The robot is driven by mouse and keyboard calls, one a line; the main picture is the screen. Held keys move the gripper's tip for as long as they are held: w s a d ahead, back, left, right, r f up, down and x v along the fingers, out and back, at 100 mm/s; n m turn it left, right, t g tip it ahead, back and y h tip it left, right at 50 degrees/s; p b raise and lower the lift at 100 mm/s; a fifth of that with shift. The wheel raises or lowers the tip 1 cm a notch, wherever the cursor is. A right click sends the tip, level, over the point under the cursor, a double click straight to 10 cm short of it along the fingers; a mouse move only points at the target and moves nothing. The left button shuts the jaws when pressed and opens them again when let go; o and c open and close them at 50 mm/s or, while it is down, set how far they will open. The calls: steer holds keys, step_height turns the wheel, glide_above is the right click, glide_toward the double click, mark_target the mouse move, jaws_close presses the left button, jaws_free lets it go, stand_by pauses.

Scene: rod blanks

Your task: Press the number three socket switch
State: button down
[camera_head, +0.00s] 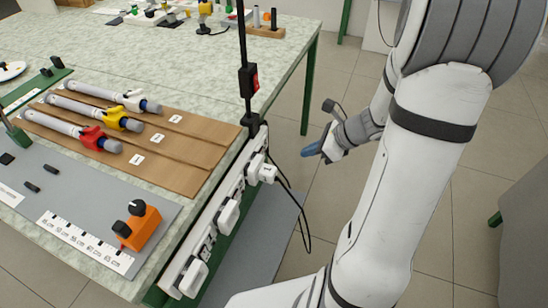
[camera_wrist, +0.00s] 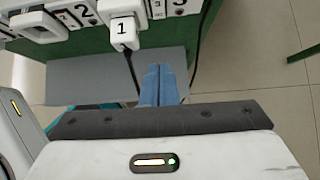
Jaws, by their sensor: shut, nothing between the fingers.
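A white socket strip (camera_head: 205,236) runs along the near right edge of the table, with several white plugs in it. In the wrist view the strip crosses the top edge. The number 3 label (camera_wrist: 179,5) is at the top, partly cut off, and its switch cannot be told clearly. The number 2 label (camera_wrist: 83,12) is to its left, and a white plug marked 1 (camera_wrist: 122,32) sits between them. My gripper (camera_wrist: 161,70) has blue fingertips shut together and empty, below the strip in the wrist view. In the head view my gripper (camera_head: 312,149) is right of the strip, apart from it.
Black cables hang from the strip beside a black post with a red switch (camera_head: 251,79). Brown boards (camera_head: 190,165) with marked rods lie on the table. An orange block with a black knob (camera_head: 140,228) stands near the strip. Tiled floor (camera_head: 330,210) is open on the right.

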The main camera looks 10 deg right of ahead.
steer(key=w+a+r+b+x, duration=0.1)
steer(key=b+x, duration=0.3)
steer(key=x, duration=0.9)
steer(key=shift+a+r, duration=0.35)
steer(key=shift+r, duration=0.05)
